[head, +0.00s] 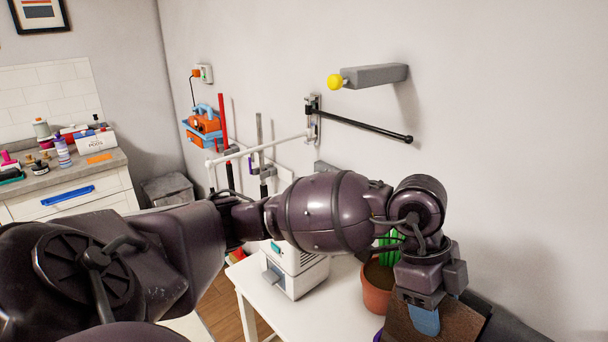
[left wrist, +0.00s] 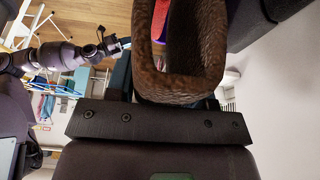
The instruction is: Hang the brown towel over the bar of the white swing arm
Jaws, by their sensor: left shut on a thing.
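The brown towel (head: 458,318) is at the lower right of the head view, partly hidden by my left gripper (head: 425,318). That gripper is shut on the towel, with a blue fingertip against it. In the left wrist view the towel (left wrist: 180,88) hangs as a ribbed brown loop from the gripper. The white swing arm's bar (head: 262,146) reaches left from a wall bracket (head: 313,118), well to the left of and above the towel. My right gripper (left wrist: 112,44) seems to show small in the left wrist view; its jaws are unclear.
A black swing arm (head: 365,127) reaches right from the same bracket. A grey peg with a yellow end (head: 370,76) is above. A potted cactus (head: 377,287) and a white appliance (head: 296,270) stand on a white table (head: 330,318). Red and grey poles (head: 223,120) stand behind the white bar.

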